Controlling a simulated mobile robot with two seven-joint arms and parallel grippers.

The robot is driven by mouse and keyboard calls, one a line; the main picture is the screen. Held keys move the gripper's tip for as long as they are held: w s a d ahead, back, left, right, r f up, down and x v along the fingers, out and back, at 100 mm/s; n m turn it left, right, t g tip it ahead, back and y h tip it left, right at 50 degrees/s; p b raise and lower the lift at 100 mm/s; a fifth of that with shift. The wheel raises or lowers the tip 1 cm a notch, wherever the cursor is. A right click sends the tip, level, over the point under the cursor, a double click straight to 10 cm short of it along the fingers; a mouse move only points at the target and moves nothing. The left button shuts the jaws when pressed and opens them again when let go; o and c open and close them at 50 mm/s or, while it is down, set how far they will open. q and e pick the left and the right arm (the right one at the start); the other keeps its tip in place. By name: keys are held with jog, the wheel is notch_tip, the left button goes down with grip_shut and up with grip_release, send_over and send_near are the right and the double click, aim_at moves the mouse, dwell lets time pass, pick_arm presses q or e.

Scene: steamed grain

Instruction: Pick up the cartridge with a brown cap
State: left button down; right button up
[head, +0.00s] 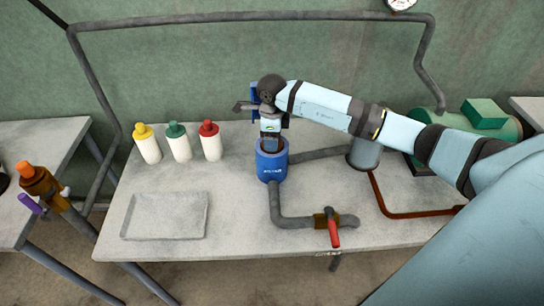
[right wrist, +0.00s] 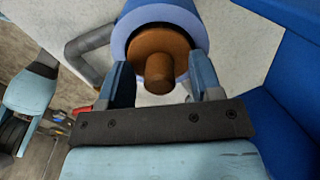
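The brown-capped cartridge (right wrist: 158,48) sits inside the blue cylindrical filter housing (head: 271,166), its round brown top and central knob facing the right wrist camera. In the head view, a little of the brown cap (head: 273,142) shows at the housing's mouth, mostly hidden by my gripper. My right gripper (head: 271,138) points down directly over the housing. In the right wrist view, the right gripper's fingers (right wrist: 159,76) are apart, one on each side of the knob, with visible gaps; it is open and holds nothing. My left gripper is not in view.
Three white bottles with yellow (head: 147,148), green (head: 179,147) and red (head: 210,146) caps stand left of the housing. An empty grey tray (head: 128,228) lies at front left. A pipe with a red-handled valve (head: 333,231) runs in front. A blue panel (right wrist: 285,115) stands close beside the gripper.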

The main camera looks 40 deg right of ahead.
grip_shut()
jog(key=shift+r, duration=0.15)
